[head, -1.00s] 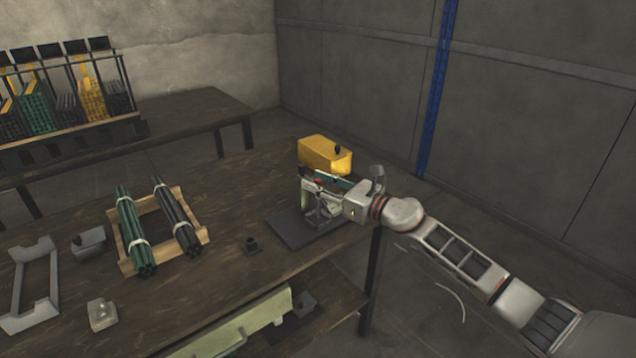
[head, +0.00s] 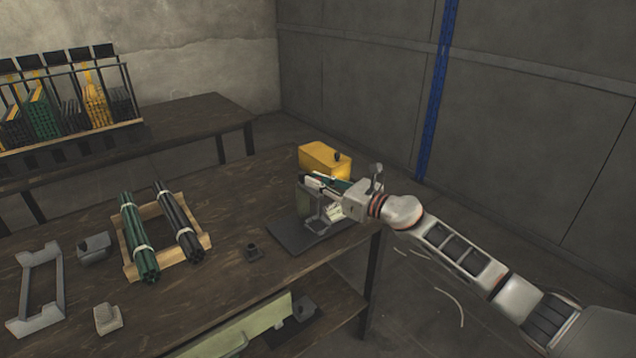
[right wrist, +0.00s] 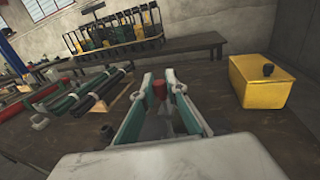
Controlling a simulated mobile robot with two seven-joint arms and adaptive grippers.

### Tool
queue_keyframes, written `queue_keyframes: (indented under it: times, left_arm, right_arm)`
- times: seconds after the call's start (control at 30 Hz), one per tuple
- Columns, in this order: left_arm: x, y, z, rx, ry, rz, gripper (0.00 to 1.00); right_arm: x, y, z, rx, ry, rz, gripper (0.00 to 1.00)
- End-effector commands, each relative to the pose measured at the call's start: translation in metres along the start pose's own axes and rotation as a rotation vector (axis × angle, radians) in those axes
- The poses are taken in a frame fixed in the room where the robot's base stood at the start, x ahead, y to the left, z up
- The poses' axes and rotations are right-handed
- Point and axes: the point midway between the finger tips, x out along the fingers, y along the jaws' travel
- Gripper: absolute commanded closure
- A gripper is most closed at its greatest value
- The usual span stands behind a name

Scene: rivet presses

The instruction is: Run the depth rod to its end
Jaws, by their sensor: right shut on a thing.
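The rivet press (head: 306,202) stands on a dark base plate (head: 283,238) at the table's right end, partly hidden by my right gripper. My right gripper (head: 322,186) reaches in from the right at the top of the press. In the right wrist view its two green-sided fingers (right wrist: 160,96) are shut on a red piece (right wrist: 159,89), which I take for the end of the depth rod. The rest of the rod is hidden, so I cannot tell how far in it sits. My left gripper is not in view.
A yellow box (head: 324,158) with a dark knob stands just behind the press. A wooden rack (head: 202,226) holds green and dark rod bundles on the left. A small dark block (head: 253,251) sits between rack and press. Grey fixtures lie at far left.

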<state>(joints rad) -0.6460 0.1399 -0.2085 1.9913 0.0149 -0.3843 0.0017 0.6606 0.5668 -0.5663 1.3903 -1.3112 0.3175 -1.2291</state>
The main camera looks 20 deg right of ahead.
Motion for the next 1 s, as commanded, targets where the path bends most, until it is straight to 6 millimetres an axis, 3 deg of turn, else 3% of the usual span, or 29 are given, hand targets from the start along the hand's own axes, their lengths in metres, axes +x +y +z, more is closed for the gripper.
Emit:
queue_keyframes:
  times: [0.03,0.07,0.1,0.57,1.0]
  left_arm:
    - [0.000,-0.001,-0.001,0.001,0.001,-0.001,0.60]
    - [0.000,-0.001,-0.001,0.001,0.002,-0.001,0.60]
    - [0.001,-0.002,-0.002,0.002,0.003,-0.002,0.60]
    - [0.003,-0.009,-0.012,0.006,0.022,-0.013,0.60]
    - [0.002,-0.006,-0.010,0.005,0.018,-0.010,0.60]
  right_arm:
    - [0.001,-0.001,0.009,-0.003,-0.012,-0.002,1.00]
    - [0.001,-0.001,0.009,-0.003,-0.013,-0.002,0.79]
    - [0.001,-0.001,0.009,-0.003,-0.013,-0.002,0.69]
    - [-0.007,-0.001,0.004,-0.001,-0.006,-0.002,0.69]
    - [-0.090,0.000,0.003,-0.002,-0.005,-0.001,0.69]
